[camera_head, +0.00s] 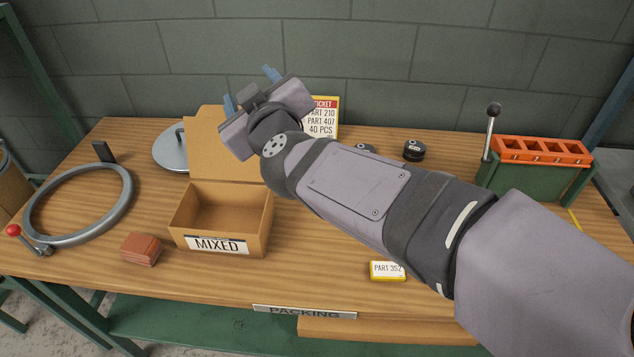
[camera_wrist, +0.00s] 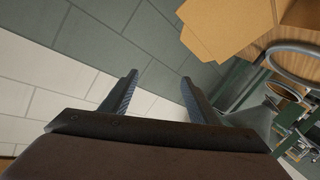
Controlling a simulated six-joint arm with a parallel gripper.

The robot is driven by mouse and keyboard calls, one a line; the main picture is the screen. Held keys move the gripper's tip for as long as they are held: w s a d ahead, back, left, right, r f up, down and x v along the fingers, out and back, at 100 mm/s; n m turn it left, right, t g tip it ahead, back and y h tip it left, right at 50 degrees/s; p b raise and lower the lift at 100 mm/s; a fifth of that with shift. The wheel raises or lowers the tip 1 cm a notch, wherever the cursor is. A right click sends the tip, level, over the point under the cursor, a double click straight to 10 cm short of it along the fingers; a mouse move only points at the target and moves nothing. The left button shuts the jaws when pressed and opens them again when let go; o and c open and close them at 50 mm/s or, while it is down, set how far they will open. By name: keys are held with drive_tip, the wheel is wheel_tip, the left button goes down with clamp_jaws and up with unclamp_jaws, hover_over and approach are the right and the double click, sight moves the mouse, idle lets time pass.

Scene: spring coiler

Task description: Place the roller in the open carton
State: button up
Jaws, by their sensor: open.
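The open carton (camera_head: 183,216), labelled MIXED, stands at the left middle of the table with its lid raised behind it; its inside looks empty. A short black cylinder (camera_head: 414,151), perhaps the roller, stands at the back right of the table. Another dark round piece (camera_head: 364,147) is partly hidden behind my arm, and I cannot tell which of them is the roller. My gripper (camera_head: 250,90) is raised above the carton's lid, open and empty. In the wrist view its fingers (camera_wrist: 158,80) point toward the wall, with a cardboard flap (camera_wrist: 228,28) at upper right.
A grey ring (camera_head: 80,232) with a red-knobbed lever lies at left. A brown block (camera_head: 141,249) sits by the carton. A green fixture with an orange rack (camera_head: 541,150) and lever stands at right. A ticket card (camera_head: 323,117) stands behind my arm; a yellow PART 352 label (camera_head: 387,271) is in front.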

drive_tip(key=w+d+f+m+g+h, duration=0.1)
drive_tip(key=d+f+m+h, duration=0.2)
drive_tip(key=d+m, duration=0.2)
drive_tip(key=w+d+f+m+h, duration=0.1)
drive_tip(key=d+f+m+h, duration=0.25)
drive_tip(key=d+m, duration=0.25)
drive_tip(key=shift+n, duration=0.3)
drive_tip(key=f, duration=1.9)
drive_tip(key=shift+s+a+f+p, duration=0.15)
drive_tip(key=shift+s+a+p, duration=0.05)
drive_tip(key=shift+p, duration=0.2)
drive_tip(key=shift+p+x, duration=0.35)
drive_tip(key=shift+x, duration=3.35)
clamp_jaws()
drive_tip(key=shift+r, duration=0.3)
wheel_tip(320, 180, up, 16)
drive_tip(key=p, duration=0.8)
